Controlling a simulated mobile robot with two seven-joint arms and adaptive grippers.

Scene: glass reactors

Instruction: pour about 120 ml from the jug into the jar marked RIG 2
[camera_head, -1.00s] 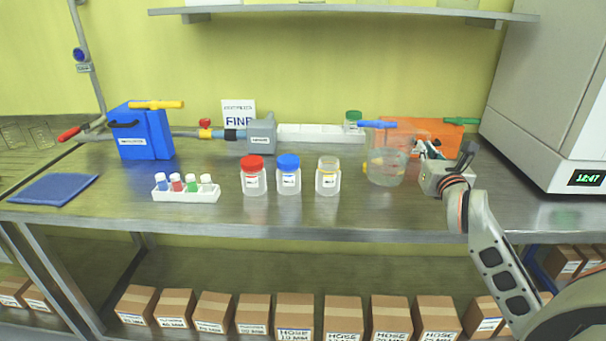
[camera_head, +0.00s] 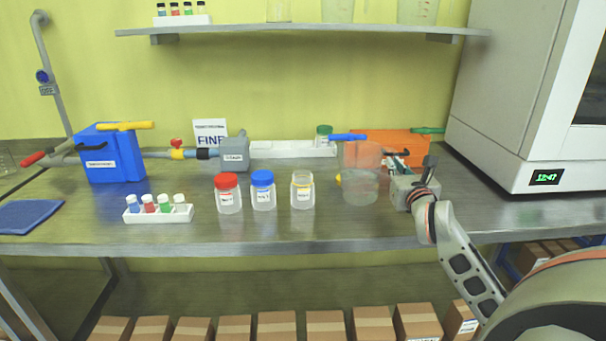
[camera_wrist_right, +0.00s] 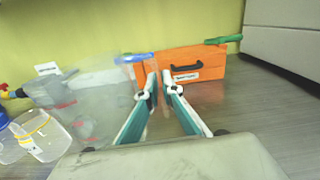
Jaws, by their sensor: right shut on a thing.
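The jug (camera_head: 361,188) is clear and holds clear liquid in its lower part. It looks upright, right of the jars, at or just above the bench; I cannot tell which. My right gripper (camera_head: 392,163) is shut on the jug's right side; in the right wrist view the fingers (camera_wrist_right: 160,88) close beside the see-through jug (camera_wrist_right: 88,105). An open, lidless jar (camera_head: 302,192) stands left of the jug. A red-lidded jar (camera_head: 228,195) and a blue-lidded jar (camera_head: 263,192) stand further left. Their labels are too small to read, so RIG 2 cannot be told. My left gripper is out of view.
An orange case (camera_head: 400,141) lies behind the jug, and a large grey machine (camera_head: 500,155) stands at right. A white vial rack (camera_head: 160,214) sits front left, with a blue box (camera_head: 113,155) behind. A shelf (camera_head: 300,31) crosses above. The bench front before the jars is clear.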

